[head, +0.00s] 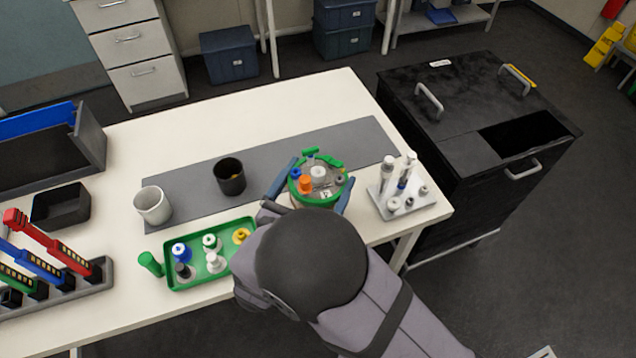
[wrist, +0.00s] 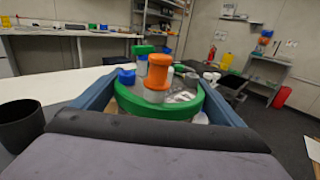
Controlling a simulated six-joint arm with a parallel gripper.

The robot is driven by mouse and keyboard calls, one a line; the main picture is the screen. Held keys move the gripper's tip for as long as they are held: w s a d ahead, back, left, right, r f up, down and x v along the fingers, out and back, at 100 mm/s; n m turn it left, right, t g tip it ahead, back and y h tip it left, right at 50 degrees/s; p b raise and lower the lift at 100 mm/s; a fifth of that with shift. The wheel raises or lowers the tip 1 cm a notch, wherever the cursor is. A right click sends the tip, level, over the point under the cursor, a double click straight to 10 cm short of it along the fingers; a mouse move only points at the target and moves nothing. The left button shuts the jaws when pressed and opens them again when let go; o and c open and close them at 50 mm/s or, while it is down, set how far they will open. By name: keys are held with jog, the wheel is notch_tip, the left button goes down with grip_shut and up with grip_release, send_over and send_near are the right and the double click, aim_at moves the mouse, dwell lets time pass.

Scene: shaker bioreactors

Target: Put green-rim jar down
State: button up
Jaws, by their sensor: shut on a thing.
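The green-rim jar (head: 318,183) is at the right part of the grey mat in the head view, with orange, white and green fittings on its lid. My gripper (head: 313,184) is shut on it, with blue fingers on both sides of the jar. In the wrist view the jar's green rim (wrist: 165,127) fills the space between the fingers, with an orange cap nearest. The jar looks upright. Its base is hidden, so I cannot tell whether it touches the mat.
The grey mat (head: 200,180) also holds a dark cup (head: 229,177) and a white cup (head: 153,205) at left. A green tray (head: 207,281) with several caps lies in front. Bare mat lies between dark cup and jar.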

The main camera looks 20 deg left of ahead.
jog(key=r, duration=0.3)
jog(key=r+b, duration=0.1)
jog(key=r, duration=0.2)
jog(key=w+r, duration=0.1)
jog(key=r, duration=0.1)
jog(key=shift+a+r, duration=0.15)
jog(key=shift+r, duration=0.25)
jog(key=w+r+b, duration=0.1)
jog(key=w+b, duration=0.6)
jog(key=w, duration=1.9)
jog(key=shift+r, duration=0.2)
notch_tip(320, 180, down, 10)
jog(key=p, duration=0.1)
jog(key=shift+f, duration=0.15)
jog(key=o, duration=1.7)
jog(key=shift+s+f, duration=0.1)
jog(key=shift+f, duration=0.2)
jog(key=shift+o, duration=0.6)
jog(key=shift+r, duration=0.1)
